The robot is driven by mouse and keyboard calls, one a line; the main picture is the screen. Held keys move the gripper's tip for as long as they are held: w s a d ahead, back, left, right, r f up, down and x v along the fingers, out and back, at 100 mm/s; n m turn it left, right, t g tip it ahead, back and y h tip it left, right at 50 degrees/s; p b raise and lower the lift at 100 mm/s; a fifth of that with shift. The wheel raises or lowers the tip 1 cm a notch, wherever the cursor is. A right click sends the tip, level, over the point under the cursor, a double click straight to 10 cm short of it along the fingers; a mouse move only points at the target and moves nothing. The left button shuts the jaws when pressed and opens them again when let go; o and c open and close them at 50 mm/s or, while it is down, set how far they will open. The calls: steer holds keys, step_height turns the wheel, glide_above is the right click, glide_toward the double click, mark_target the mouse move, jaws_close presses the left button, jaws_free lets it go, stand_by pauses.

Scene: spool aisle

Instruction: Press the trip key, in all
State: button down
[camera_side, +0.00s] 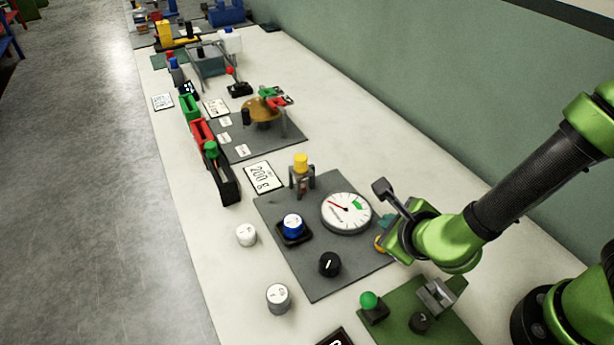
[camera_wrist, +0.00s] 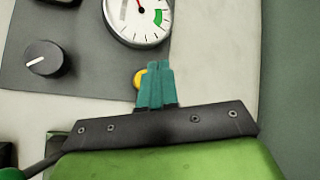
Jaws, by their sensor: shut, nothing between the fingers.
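My gripper (camera_side: 385,222) is at the right edge of a dark grey plate (camera_side: 315,274). Its teal fingers (camera_wrist: 155,68) are together and empty in the wrist view. A small yellow-orange round key (camera_side: 379,243) sits at the plate's right edge, directly by the fingertips. It also shows in the wrist view (camera_wrist: 139,79), partly hidden by the fingers. I cannot tell whether they touch it, and no label shows on it. A round white gauge (camera_side: 346,212) is beside it on the plate. Its red needle points outside the green sector.
White weights (camera_side: 278,297) stand on the bench to the left.

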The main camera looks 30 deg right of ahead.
steer(key=shift+f, duration=1.05)
stand_by(1.3)
steer(key=shift+f, duration=0.4)
steer(key=shift+f, duration=0.5)
stand_by(0.6)
stand_by(0.3)
steer(key=shift+r, duration=0.95)
steer(key=shift+r, duration=2.5)
